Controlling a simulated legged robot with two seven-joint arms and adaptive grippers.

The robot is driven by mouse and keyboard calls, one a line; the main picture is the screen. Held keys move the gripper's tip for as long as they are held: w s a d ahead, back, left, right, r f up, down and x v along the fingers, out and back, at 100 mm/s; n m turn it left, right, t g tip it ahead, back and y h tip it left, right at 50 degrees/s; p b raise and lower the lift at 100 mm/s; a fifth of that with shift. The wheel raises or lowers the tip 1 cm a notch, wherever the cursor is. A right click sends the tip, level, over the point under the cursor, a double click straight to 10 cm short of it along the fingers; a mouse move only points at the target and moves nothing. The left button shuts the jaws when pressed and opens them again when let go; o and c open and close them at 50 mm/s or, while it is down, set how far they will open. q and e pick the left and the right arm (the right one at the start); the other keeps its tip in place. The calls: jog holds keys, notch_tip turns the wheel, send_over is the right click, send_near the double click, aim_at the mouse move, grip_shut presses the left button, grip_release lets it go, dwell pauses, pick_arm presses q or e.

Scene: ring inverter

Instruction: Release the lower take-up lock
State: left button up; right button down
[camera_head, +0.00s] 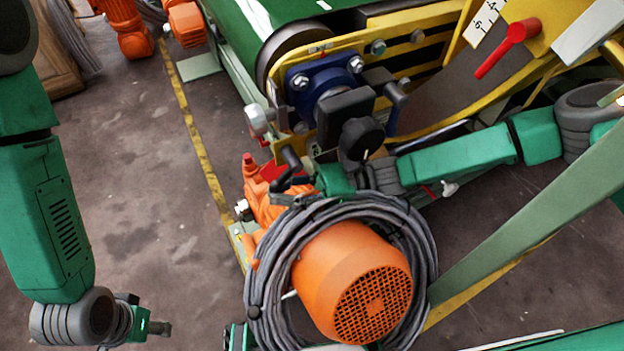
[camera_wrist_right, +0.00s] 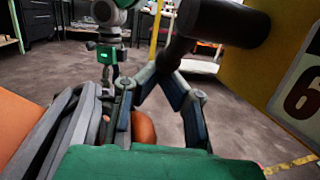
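Below the blue bearing block (camera_head: 322,80) on the yellow conveyor frame, my right gripper (camera_head: 288,182) is beside a short dark lever (camera_head: 291,158). I cannot tell whether this lever is the lower take-up lock. In the right wrist view, the fingers of my right gripper (camera_wrist_right: 158,72) slant towards each other near the end of a dark bar (camera_wrist_right: 180,48). Whether they clamp it is unclear. A black cylinder (camera_wrist_right: 228,22) joins the bar above. My left gripper (camera_head: 158,328) hangs low at the left, away from the conveyor; its finger gap is too small to read.
An orange motor (camera_head: 350,280) wrapped in grey cable (camera_head: 428,250) stands just below my right gripper. A black knob (camera_head: 361,138) and a grey-headed fitting (camera_head: 260,120) project nearby. A red lever (camera_head: 508,47) sits upper right. The floor at left is open.

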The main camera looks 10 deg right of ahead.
pick_arm(q)
jog(key=shift+s, duration=0.55)
pick_arm(e)
jog(key=shift+a+r, duration=0.15)
jog(key=shift+a, duration=0.05)
dwell(1.4)
jog(key=v, duration=1.2)
jog(key=shift+s+d, duration=0.1)
pick_arm(q)
jog(key=shift+a, duration=0.15)
pick_arm(e)
jog(key=shift+a, duration=0.2)
